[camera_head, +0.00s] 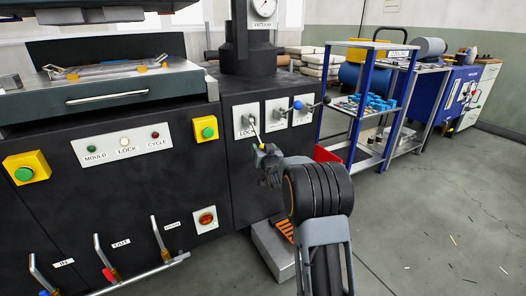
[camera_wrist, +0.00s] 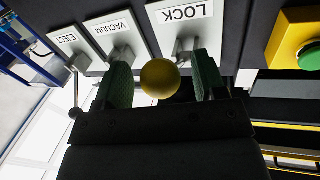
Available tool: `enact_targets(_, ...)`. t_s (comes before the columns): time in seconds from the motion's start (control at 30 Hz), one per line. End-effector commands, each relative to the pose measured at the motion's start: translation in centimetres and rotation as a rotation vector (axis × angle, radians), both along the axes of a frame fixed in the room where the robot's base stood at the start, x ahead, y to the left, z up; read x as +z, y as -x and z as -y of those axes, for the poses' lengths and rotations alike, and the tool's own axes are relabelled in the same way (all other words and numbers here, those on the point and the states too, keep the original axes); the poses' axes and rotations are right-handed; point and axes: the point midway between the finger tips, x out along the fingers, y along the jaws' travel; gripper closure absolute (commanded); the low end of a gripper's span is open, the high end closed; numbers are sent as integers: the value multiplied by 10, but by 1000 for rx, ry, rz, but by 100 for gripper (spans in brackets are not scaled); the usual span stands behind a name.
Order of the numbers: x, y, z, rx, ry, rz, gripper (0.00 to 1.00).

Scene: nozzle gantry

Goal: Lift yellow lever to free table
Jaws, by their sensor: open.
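The yellow lever shows in the head view as a small yellow knob (camera_head: 262,146) on a thin stem below the LOCK plate (camera_head: 243,117). In the wrist view its round yellow knob (camera_wrist: 160,79) appears between the two green finger pads of my gripper (camera_wrist: 161,88), with a gap on each side. My gripper (camera_head: 265,152) is open at the knob in the head view, and the fingers partly hide the lever's stem. The machine's table (camera_head: 100,98), a metal slab with a front handle, is at the upper left.
A blue-knobbed lever (camera_head: 298,105) and a dark-knobbed lever (camera_head: 327,99) stick out just right of the LOCK plate. Yellow button boxes (camera_head: 205,130) sit to the left.

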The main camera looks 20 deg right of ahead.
Motion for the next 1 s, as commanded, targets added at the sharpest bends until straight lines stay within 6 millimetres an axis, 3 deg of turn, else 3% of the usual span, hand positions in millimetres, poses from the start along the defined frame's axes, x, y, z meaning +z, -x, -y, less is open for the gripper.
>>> enact_targets(0.33, 0, -2, 0, 0, 0, 0, 36)
enact_targets(1.0, 0, -2, 0, 0, 0, 0, 100)
